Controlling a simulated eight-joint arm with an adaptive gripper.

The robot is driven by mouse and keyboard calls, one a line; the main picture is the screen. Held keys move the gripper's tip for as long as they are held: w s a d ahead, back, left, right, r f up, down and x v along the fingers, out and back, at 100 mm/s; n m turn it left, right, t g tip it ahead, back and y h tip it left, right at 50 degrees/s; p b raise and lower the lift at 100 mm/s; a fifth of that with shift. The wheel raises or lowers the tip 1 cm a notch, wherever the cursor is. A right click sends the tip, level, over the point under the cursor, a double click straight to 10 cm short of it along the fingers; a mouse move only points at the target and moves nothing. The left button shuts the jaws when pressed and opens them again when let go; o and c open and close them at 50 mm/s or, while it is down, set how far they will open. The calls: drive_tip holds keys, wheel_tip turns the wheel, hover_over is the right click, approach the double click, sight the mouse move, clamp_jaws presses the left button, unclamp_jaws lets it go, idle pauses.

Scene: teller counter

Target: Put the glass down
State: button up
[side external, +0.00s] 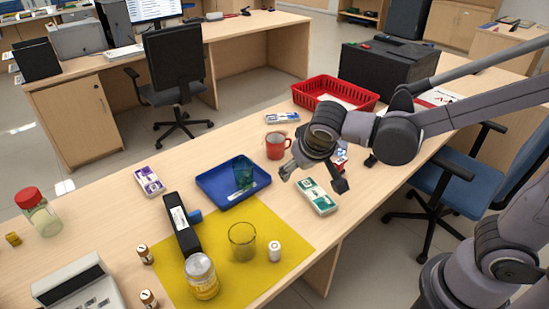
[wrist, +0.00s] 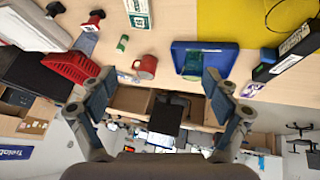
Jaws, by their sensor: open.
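A green-tinted glass (side external: 244,172) stands in the blue tray (side external: 213,191); it also shows in the wrist view (wrist: 191,66), inside the tray (wrist: 232,58). A second, clear glass (side external: 242,243) stands upright on the yellow mat (side external: 285,231). The frames do not show which one the task means. My gripper (side external: 313,179) is open and empty, above the counter to the right of the tray. In the wrist view its fingers (wrist: 158,97) are wide apart with nothing between them. Neither glass is touched by it.
A red mug (side external: 276,146) and a green-white box (side external: 318,196) are near my gripper. A red basket (side external: 347,88) is behind. Counter left of the mat is partly clear.

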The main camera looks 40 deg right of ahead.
drive_tip(key=w+a+f+m+t+h, duration=0.2)
drive_tip(key=w+a+f+m+h, duration=0.15)
drive_tip(key=a, duration=0.55)
drive_tip(key=m+t+h, duration=0.2)
drive_tip(key=m+h, duration=0.1)
hover_over(240, 246)
drive_tip(key=shift+y, duration=0.25)
wheel_tip(240, 246, down, 5)
drive_tip(key=shift+w+d+r, duration=0.1)
drive_tip(key=shift+f, duration=1.75)
wheel_tip(240, 246, down, 3)
drive_tip(key=shift+f, duration=0.15)
drive_tip(key=shift+x, duration=1.15)
drive_tip(key=shift+w+d, duration=0.3)
clamp_jaws()
